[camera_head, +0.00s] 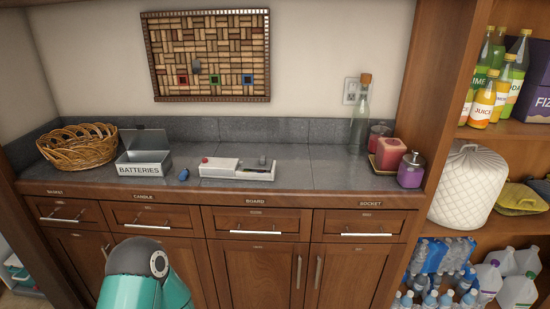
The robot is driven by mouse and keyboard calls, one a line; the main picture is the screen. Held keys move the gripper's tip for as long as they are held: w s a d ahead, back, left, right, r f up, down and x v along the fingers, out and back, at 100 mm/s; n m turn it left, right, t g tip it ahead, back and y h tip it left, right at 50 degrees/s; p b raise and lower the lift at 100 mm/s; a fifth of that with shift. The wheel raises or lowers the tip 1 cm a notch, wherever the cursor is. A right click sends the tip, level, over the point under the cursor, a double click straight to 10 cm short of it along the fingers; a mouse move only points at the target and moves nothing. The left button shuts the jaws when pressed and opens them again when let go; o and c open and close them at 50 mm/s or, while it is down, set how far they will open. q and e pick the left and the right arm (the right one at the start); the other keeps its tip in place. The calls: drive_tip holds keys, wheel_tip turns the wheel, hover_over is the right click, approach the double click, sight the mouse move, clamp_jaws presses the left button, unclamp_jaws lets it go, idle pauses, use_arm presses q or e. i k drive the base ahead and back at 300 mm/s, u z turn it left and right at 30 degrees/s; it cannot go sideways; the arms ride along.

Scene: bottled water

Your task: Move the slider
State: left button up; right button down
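A white board device (231,170) lies on the grey counter near its middle. It has a small red knob (205,160) at its left end and a grey upright piece (262,160) towards its right; I cannot tell for sure which part is the slider. Neither of my grippers shows. Only a teal link of my own arm rises at the bottom left, in front of the cabinet and below the counter edge.
On the counter (325,172), left of the board, are a wicker basket (78,150), a batteries box (145,168) and a small blue item (184,174). Candles (390,154) and a corked bottle (360,115) stand at the right. The counter between board and candles is clear.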

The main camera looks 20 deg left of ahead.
sight(263, 163)
drive_tip(key=z, duration=0.1)
drive_tip(key=i, duration=1)
drive_tip(key=u, duration=0.1)
